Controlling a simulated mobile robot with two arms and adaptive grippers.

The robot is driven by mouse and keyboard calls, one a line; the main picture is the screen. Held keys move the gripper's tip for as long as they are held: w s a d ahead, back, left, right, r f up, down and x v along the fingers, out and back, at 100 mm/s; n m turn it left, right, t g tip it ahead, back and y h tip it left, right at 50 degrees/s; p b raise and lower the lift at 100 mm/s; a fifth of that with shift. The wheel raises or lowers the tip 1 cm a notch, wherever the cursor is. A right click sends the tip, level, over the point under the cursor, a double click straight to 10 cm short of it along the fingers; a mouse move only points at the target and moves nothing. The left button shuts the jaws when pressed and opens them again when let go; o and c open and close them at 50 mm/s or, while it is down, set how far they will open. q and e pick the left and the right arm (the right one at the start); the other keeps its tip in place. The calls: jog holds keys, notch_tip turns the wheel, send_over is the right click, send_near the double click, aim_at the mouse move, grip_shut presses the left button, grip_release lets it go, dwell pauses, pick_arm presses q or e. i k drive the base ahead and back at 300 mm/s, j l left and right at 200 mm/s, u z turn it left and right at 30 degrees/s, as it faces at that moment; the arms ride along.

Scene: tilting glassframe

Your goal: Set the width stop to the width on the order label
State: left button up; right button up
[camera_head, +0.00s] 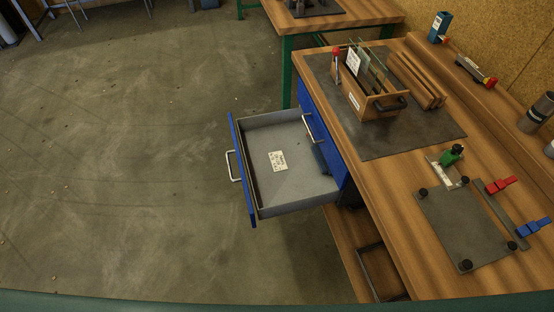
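Neither of my grippers is in view. A green-knobbed slider (452,154) sits on the bench beside a short pale strip (447,172). A dark rail (505,215) carries a red block (501,185) and a blue block (533,227). I cannot tell for certain which of these is the width stop. A dark plate (460,230) with black corner knobs lies beside the rail. A wooden tote (378,103) holds upright panes and a white label (354,62); its writing is too small to read. A white card with dark marks (277,161) lies in the open drawer.
The blue-fronted drawer (240,170) stands pulled out from the bench's left side. Wooden strips (418,80) lie right of the tote on a dark mat (400,145).

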aim_at(451, 156)
jog(key=z, duration=1.35)
